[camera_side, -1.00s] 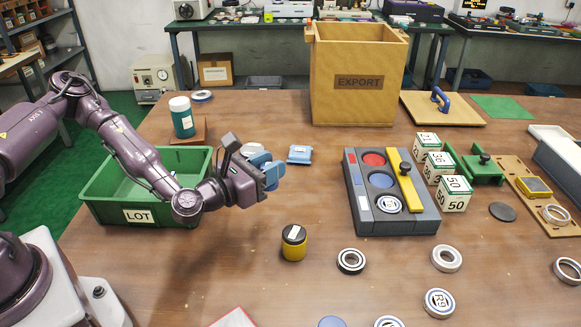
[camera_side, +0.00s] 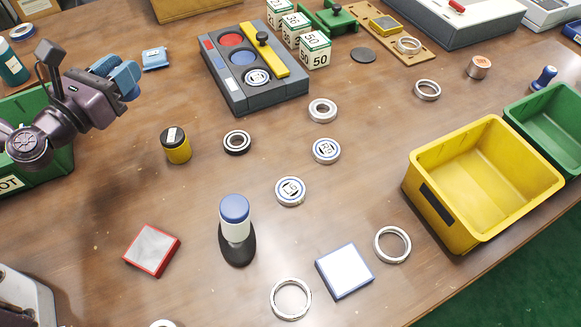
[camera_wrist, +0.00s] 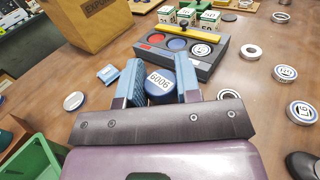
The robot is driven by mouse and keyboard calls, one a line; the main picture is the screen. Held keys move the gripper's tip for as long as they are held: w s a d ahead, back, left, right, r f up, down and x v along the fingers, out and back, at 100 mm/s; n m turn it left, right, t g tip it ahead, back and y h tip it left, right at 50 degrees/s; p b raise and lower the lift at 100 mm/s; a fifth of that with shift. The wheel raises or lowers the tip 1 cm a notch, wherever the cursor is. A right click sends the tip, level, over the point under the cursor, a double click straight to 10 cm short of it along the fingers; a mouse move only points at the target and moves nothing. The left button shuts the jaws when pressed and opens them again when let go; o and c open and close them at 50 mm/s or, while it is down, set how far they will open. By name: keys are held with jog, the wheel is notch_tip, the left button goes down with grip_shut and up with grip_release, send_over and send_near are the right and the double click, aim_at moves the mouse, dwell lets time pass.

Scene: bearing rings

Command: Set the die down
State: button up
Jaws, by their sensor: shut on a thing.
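My gripper (camera_wrist: 157,88) is shut on a round blue piece, which I take to be the die (camera_wrist: 160,84). It has a white label that seems to read 6006. The two blue fingers hold it from both sides. In the side view my gripper (camera_side: 120,78) is at the upper left, apparently raised above the table, and its fingers mostly hide the die. A dark grey rack (camera_side: 262,100) stands right of it, with a red disc, a blue disc and a labelled disc in its wells and a yellow bar with a black knob.
A small blue block (camera_side: 155,58) lies near my gripper. A yellow-black pot (camera_side: 176,146) and several bearing rings (camera_side: 323,110) are scattered in front. A blue-topped hand tool (camera_side: 236,222) stands near red and blue pads. A yellow bin (camera_side: 425,192) is at right.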

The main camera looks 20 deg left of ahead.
jog(key=s+d+f+m+h, duration=0.2)
jog(key=d+f+h, duration=0.15)
jog(key=d, duration=0.95)
jog(key=s+d+r+m+g, duration=0.1)
jog(key=s+d+r, duration=0.2)
jog(key=d, duration=0.4)
jog(key=s+d+r, duration=0.2)
jog(key=d+r, duration=0.1)
jog(key=d, duration=0.4)
jog(key=shift+h, duration=0.35)
jog(key=w+d+f, duration=0.3)
jog(key=f, duration=0.2)
jog(key=w+d+f, duration=0.3)
jog(key=f, duration=0.1)
jog(key=w+d+f, duration=0.3)
jog(key=f, duration=0.2)
jog(key=shift+w+d+f, duration=0.1)
jog(key=shift+d+f, duration=0.1)
jog(key=shift+f, duration=0.1)
jog(key=shift+w+d+f, duration=0.1)
jog(key=shift+f, duration=0.05)
jog(key=shift+w+d+f, duration=0.1)
jog(key=shift+f, duration=1.5)
jog(key=o, duration=1)
jog(key=shift+f, duration=0.15)
